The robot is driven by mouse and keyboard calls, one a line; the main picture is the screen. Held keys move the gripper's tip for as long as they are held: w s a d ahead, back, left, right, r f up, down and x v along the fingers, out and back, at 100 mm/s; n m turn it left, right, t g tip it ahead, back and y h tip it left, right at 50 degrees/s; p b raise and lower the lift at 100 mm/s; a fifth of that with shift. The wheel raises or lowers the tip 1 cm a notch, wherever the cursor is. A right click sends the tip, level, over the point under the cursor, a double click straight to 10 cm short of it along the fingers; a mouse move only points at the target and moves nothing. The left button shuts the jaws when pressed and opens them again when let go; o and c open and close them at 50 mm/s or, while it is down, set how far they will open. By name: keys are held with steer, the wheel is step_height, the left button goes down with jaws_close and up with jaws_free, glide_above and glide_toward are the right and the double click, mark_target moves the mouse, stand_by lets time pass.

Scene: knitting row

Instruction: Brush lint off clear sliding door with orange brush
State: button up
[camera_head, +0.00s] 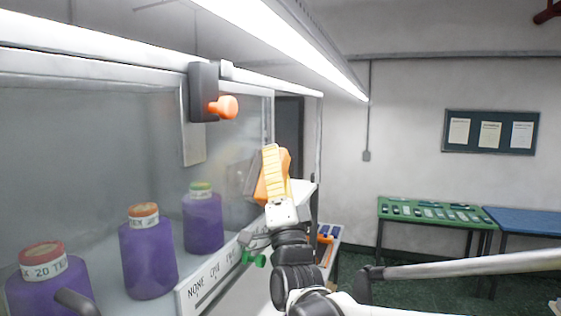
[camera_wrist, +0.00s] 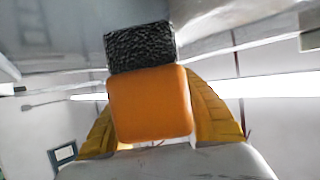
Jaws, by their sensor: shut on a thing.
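My gripper (camera_head: 274,172), with yellow ribbed fingers, is raised near the right end of the clear sliding door (camera_head: 95,150). The gripper is shut on the orange brush (camera_wrist: 150,103), one finger on each side in the wrist view. The brush has an orange block body and a dark speckled pad at its far end. The door looks hazy grey; single lint bits are too small to make out.
Purple cones (camera_head: 148,260) stand behind the panel. An orange knob (camera_head: 226,106) on a dark bracket juts out at the top. A green knob (camera_head: 255,259) sits low beside my arm. A green table (camera_head: 430,212) and blue table (camera_head: 525,222) stand far right.

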steer(key=shift+s+a, duration=1.9)
steer(key=shift+s, duration=3.25)
steer(key=shift+w+d+r+b, duration=0.15)
steer(key=shift+w+d+b, duration=0.5)
steer(key=shift+w, duration=1.7)
steer(key=shift+w+d+r+b, duration=0.1)
steer(key=shift+w+d, duration=0.95)
steer(key=shift+w, duration=1.25)
steer(key=shift+w+d+r+b, duration=0.15)
steer(key=shift+w+d+b, duration=0.5)
steer(key=shift+w, duration=1.7)
steer(key=s+a, duration=0.2)
steer(key=s, duration=0.5)
steer(key=s+a+p, duration=0.1)
steer(key=s+a, duration=0.1)
steer(key=s, duration=0.5)
steer(key=shift+a, duration=0.3)
steer(key=shift+r, duration=0.1)
steer(key=s+d+p, duration=0.2)
steer(key=s+d, duration=0.1)
steer(key=d, duration=0.5)
steer(key=shift+d, duration=0.2)
